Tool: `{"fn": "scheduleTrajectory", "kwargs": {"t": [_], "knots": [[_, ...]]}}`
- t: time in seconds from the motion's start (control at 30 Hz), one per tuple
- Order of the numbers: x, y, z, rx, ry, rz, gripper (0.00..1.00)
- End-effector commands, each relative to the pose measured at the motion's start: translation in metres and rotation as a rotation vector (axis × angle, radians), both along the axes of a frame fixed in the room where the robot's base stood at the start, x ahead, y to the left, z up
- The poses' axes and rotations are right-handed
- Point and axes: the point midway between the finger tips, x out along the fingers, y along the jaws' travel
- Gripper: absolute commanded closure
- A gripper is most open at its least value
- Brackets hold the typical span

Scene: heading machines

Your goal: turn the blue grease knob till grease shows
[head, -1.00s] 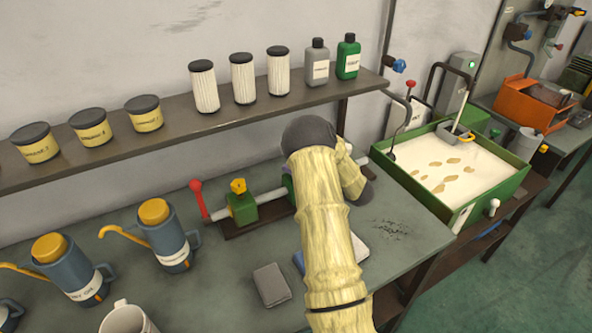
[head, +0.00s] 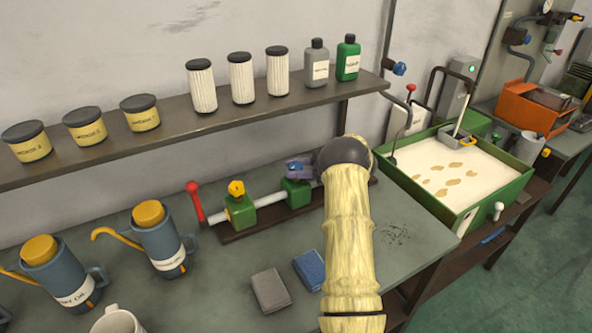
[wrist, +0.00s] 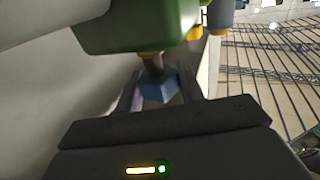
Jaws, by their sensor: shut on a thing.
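The blue grease knob (wrist: 158,91) sits between the fingers of my gripper (wrist: 160,92) in the wrist view, on a short brown stem below a green block (wrist: 130,28). My gripper is shut on the knob. In the head view my gripper (head: 298,169) is at the top of the right green block (head: 295,193), on the shaft stand on the bench. The fingers and my arm largely hide the knob there. I see no grease at the block, but part of it is hidden.
A left green block with a yellow knob (head: 237,188) and a red-tipped lever (head: 194,200) share the stand. A shelf (head: 160,133) with jars, filters and bottles runs behind.

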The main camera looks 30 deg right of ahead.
Motion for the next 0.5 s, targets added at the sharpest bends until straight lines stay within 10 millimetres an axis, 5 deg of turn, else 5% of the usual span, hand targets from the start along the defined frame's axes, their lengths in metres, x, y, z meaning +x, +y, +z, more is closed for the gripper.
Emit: {"fn": "scheduleTrajectory", "kwargs": {"t": [0.37, 0.4, 0.5], "knots": [[0.0011, 0.0007, 0.0022, 0.002, -0.005, 0.005, 0.85], [0.0012, 0.0008, 0.0023, 0.002, -0.005, 0.005, 0.58], [0.001, 0.0008, 0.0019, 0.003, -0.004, 0.005, 0.41]]}}
